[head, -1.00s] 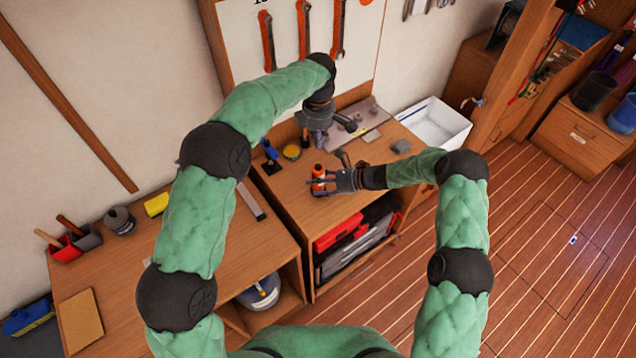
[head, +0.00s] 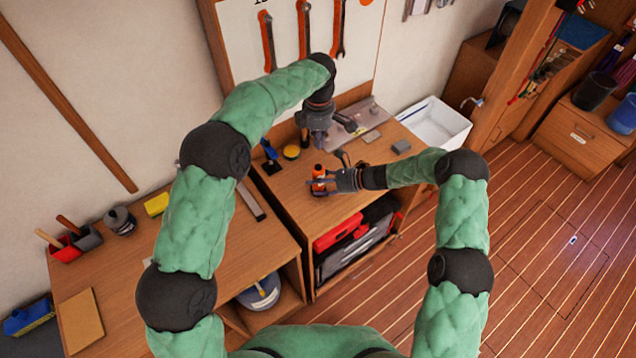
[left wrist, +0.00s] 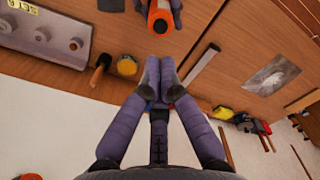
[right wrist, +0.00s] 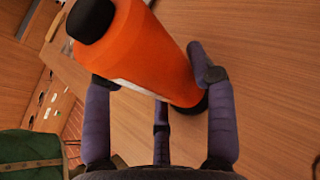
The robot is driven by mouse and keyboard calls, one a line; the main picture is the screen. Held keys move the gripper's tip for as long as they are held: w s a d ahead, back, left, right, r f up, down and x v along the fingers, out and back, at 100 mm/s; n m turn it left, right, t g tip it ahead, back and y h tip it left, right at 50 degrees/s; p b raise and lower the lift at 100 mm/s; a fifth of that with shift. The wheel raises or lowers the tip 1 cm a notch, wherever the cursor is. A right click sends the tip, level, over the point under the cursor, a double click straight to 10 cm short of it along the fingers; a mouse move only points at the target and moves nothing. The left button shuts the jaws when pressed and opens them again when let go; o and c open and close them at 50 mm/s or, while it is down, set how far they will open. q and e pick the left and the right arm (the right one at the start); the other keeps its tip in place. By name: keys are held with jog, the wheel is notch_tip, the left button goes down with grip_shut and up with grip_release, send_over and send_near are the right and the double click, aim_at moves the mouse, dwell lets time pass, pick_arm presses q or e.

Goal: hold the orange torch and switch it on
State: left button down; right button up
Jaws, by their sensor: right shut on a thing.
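The orange torch (head: 319,172) has an orange body and dark ends. My right gripper (right wrist: 152,85) is shut around its body, with a finger on each side in the right wrist view. In the head view the torch looks roughly upright over the bench; I cannot tell whether its base touches the wood. Its orange-ringed end (left wrist: 160,18) shows at the top of the left wrist view. My left gripper (left wrist: 160,78) has its fingertips together with nothing between them. It is above the bench, apart from the torch. No switch is clearly visible.
The bench (head: 300,207) holds a yellow round tin (head: 291,152), a blue-topped tool (head: 269,150) and a grey block (head: 401,146). A metal strip (head: 251,202) lies to the left. A white bin (head: 436,122) stands at the right. Wrenches (head: 304,30) hang behind.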

aim_at(316, 168)
pick_arm(q)
jog(key=s+d+n+t+h, duration=0.1)
jog(key=d+n+t+h, duration=0.1)
jog(key=d+n+h, duration=0.25)
jog(key=a+r+n+t+h, duration=0.1)
jog(key=a+n+t+h, duration=0.1)
jog(key=a+n+t, duration=0.5)
pick_arm(e)
jog(key=shift+s, duration=0.1)
pick_arm(q)
jog(key=shift+w+d+f+n+g, duration=0.1)
jog(key=shift+d+f+n+g, duration=0.25)
jog(key=shift+f, duration=1.1)
jog(key=shift+w+d+f+n+g, duration=0.1)
jog(key=shift+d+f+n+g, duration=0.3)
jog(key=shift+f, duration=1.05)
jog(key=shift+d+f+n+g, duration=0.15)
jog(key=shift+f+n+g, duration=0.35)
jog(key=shift+f, duration=0.95)
